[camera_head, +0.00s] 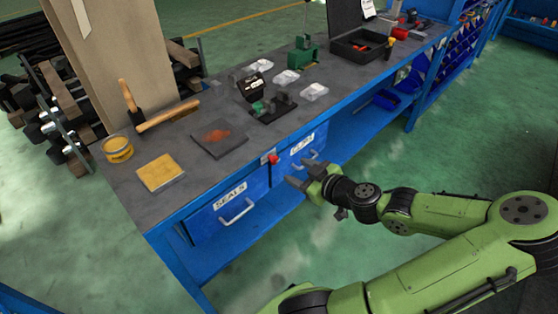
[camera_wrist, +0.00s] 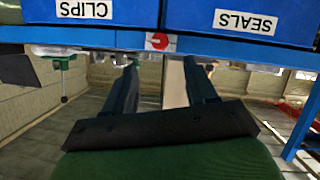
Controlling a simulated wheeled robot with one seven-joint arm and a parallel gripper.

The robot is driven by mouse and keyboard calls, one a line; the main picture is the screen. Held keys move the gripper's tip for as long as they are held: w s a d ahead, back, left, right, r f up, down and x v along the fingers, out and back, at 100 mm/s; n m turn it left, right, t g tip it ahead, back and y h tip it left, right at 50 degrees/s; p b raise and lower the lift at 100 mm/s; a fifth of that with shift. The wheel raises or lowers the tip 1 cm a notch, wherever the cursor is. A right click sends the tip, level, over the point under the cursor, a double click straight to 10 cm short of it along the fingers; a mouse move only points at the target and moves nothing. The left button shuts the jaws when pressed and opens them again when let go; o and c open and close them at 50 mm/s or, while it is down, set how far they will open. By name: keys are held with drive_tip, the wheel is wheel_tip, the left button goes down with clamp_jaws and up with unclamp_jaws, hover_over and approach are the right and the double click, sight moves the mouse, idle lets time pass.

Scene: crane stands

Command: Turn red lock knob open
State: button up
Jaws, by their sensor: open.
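The red lock knob (camera_head: 273,158) sits on a small pale plate on the blue front edge of the workbench, above and between two drawers. In the wrist view, which is upside down, the red knob (camera_wrist: 159,41) shows near the top centre, in line with the gap between my fingers. My gripper (camera_head: 300,173) is open and empty, in front of the bench and just right of the knob in the head view. Its two dark fingers (camera_wrist: 161,70) point toward the bench front, apart from the knob. The knob's exact turn angle is too small to tell.
The SEALS drawer (camera_head: 221,211) and the CLIPS drawer (camera_head: 285,165) look shut; their handles stick out. The bench top (camera_head: 180,147) holds a hammer, a yellow tin, a yellow pad, small parts and a black case (camera_head: 362,44). The green floor in front is clear.

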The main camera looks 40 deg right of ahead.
sight(276, 162)
drive_tip(key=b+x, duration=0.1)
drive_tip(key=x, duration=0.8)
drive_tip(key=shift+w+f, duration=0.2)
drive_tip(key=shift+w, duration=0.1)
drive_tip(key=shift+c, duration=0.4)
clamp_jaws()
